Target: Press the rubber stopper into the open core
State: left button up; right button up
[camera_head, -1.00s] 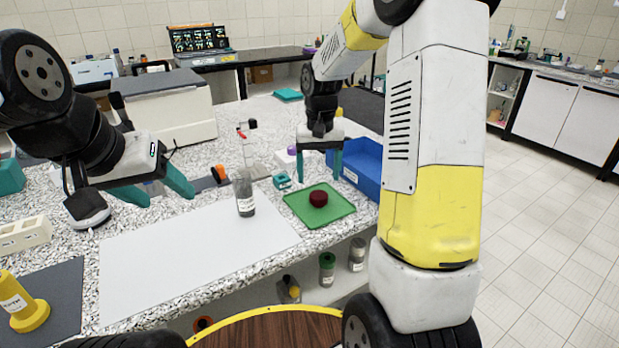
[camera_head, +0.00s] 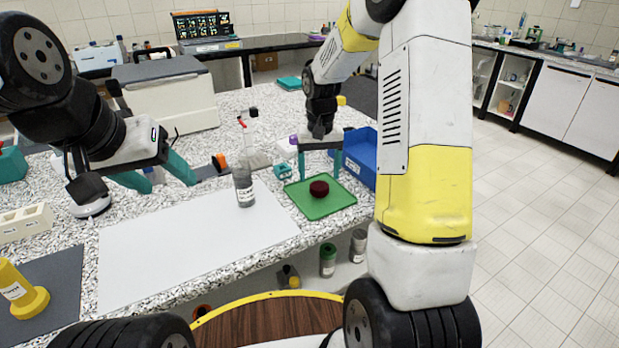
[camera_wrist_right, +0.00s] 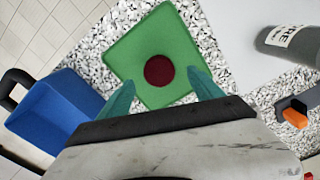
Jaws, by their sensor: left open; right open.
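The dark red rubber stopper (camera_head: 319,188) sits on a green mat (camera_head: 338,205). It also shows in the right wrist view (camera_wrist_right: 159,71). My right gripper (camera_head: 319,176) is open just above the stopper. In its wrist view its teal fingertips (camera_wrist_right: 162,80) stand apart on either side of the stopper, not closed on it. A grey labelled cylinder (camera_head: 244,188), likely the core, stands upright on the white sheet. Its label is partly cut off in the wrist view (camera_wrist_right: 292,42), and I cannot see into its top. My left gripper (camera_head: 168,180) is open and empty, left of the cylinder.
A blue bin (camera_head: 361,160) is close behind and right of the mat. The white sheet (camera_head: 185,240) is mostly bare. A tool with an orange part (camera_head: 220,162) lies behind the cylinder. A yellow object (camera_head: 18,290) stands at front left, and a white rack (camera_head: 25,226) behind it.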

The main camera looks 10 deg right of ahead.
aim_at(320, 186)
notch_tip(320, 186, down, 5)
jog(key=shift+d+f, duration=0.1)
jog(key=shift+f, duration=0.05)
dwell(0.4)
jog(key=c, duration=1.4)
